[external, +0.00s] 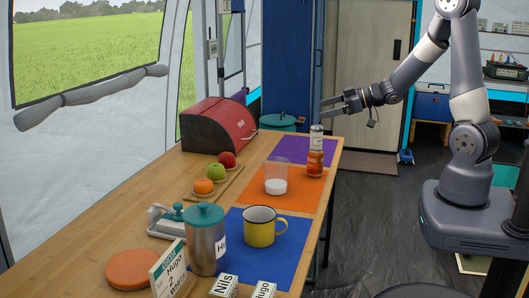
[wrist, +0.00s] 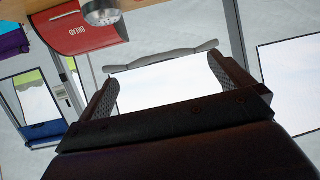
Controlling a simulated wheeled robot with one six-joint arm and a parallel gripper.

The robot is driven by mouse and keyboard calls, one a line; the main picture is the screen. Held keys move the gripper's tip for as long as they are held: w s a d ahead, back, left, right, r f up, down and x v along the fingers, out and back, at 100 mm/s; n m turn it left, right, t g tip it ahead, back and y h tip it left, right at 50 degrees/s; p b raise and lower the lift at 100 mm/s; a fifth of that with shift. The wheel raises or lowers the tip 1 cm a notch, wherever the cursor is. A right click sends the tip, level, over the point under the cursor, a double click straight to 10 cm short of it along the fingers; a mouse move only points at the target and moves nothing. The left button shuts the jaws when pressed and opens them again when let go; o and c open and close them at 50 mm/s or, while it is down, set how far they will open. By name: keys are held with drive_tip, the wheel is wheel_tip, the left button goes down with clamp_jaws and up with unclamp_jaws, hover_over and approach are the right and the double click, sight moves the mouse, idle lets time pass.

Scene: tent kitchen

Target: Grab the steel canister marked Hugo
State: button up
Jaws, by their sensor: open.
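A steel canister (external: 207,248) with a teal lid stands upright on the near part of the table, at the left edge of the blue mat. Its white label shows only an "H"; the rest is turned away. My gripper (external: 331,106) is open and empty, in the air beyond the table's far right end, well away from this canister. In the wrist view, the open fingers (wrist: 163,69) have nothing between them but the tent wall and a window behind. The teal-lidded canister is not recognisable there.
A yellow mug (external: 260,228) stands right of the canister. Name cards (external: 223,287) and a sign (external: 168,272) stand in front. A glass (external: 276,178), a jar (external: 315,163), fruit (external: 219,173) and a red bread box (external: 218,127) stand farther back.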

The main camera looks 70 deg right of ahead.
drive_tip(key=w+a+f+n+y+b, duration=0.2)
drive_tip(key=w+a+f+y, duration=0.1)
drive_tip(key=w+a, duration=0.5)
drive_tip(key=n+g+y+b, duration=0.4)
drive_tip(key=n+g+y, duration=0.1)
drive_tip(key=n, duration=0.1)
approach(188, 234)
drive_tip(key=shift+d+f+p+x, duration=0.1)
drive_tip(key=shift+p+x, duration=0.05)
drive_tip(key=shift+x, duration=0.8)
drive_tip(key=shift+d+f+p+x, duration=0.1)
drive_tip(key=shift+d+p+x, duration=0.05)
drive_tip(key=shift+x, duration=0.75)
drive_tip(key=shift+d+f+p+x, duration=0.1)
drive_tip(key=shift+f+p+x, duration=0.05)
drive_tip(key=shift+x, duration=0.8)
drive_tip(key=shift+w, duration=0.15)
drive_tip(key=shift+c, duration=0.4)
drive_tip(key=shift+r, duration=0.1)
drive_tip(key=c, duration=1.6)
drive_tip(key=shift+o, duration=0.2)
